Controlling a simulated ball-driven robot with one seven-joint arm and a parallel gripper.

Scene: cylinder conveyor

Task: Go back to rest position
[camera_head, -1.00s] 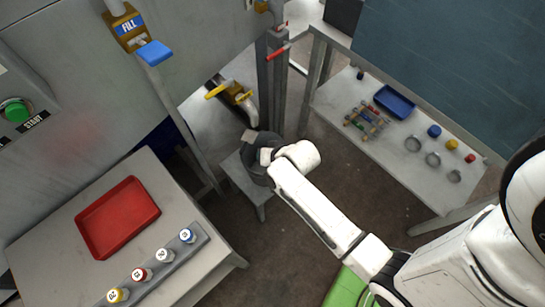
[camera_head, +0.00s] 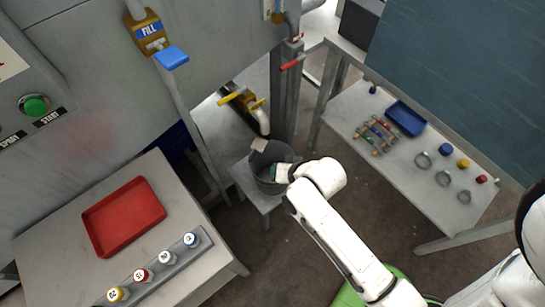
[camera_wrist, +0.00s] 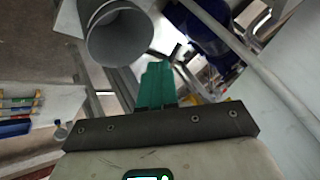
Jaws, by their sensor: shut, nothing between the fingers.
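My gripper (camera_wrist: 157,84) shows in the wrist view as green fingers pressed together, shut and empty. In the head view my gripper (camera_head: 280,173) is at the end of the white arm, over or beside the grey bucket (camera_head: 262,184); I cannot tell its height above the rim. The arm hides part of the bucket's right side. In the wrist view the grey bucket (camera_wrist: 122,38) is at the upper left of the fingers, apart from them in the picture.
The bucket stands on a small grey stool (camera_head: 243,178). A table with a red tray (camera_head: 123,216) and several capped bottles is at lower left. A bench with a blue tray (camera_head: 405,118), banded rods (camera_head: 376,136) and rings is at right.

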